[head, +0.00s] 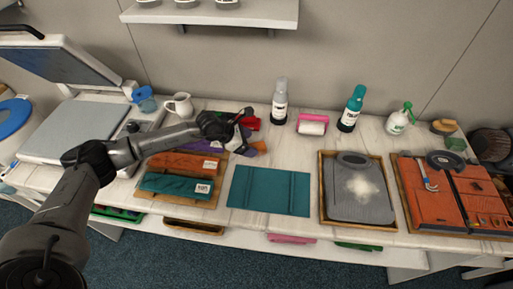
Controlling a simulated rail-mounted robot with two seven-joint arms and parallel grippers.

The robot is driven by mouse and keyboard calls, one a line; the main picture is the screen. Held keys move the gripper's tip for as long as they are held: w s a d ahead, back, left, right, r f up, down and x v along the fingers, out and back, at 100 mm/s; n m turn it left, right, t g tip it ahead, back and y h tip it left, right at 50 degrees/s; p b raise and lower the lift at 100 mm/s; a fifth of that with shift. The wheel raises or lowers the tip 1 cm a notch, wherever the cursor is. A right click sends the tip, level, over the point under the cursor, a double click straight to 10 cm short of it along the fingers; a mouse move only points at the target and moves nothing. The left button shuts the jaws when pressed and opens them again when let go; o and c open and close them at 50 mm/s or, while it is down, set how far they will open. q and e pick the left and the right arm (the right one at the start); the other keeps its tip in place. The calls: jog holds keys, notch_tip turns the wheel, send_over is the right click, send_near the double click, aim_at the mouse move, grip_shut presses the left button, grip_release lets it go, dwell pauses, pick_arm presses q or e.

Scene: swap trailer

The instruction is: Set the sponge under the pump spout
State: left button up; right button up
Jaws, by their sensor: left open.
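A white bottle with a green pump head (399,119) stands upright near the back right of the table. Its spout is too small to make out clearly. A small green block (455,143), which looks like the sponge, lies right of the bottle and apart from it, in front of a tan-topped item (443,126). My left gripper (243,119) is open above the back left-middle of the table, over small dark, red and purple items, far left of the bottle and the green block. Whether its fingers touch anything there I cannot tell. My right gripper is not in view.
In front lie a teal mat (270,190), a tray with a grey board (341,204) and a tray with orange panels (435,205). A white shelf (220,15) hangs above.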

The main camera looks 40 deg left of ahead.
aim_at(258, 146)
pick_arm(q)
jog(key=p+x, duration=0.1)
jog(key=x, duration=0.2)
jog(key=shift+w+d, duration=0.15)
jog(key=shift+d, duration=0.05)
jog(key=shift+w+d+f+p, duration=0.2)
jog(key=shift+w+f+p, duration=0.15)
jog(key=shift+f+p, duration=0.1)
jog(key=c, duration=1.1)
jog(key=shift+o, duration=0.2)
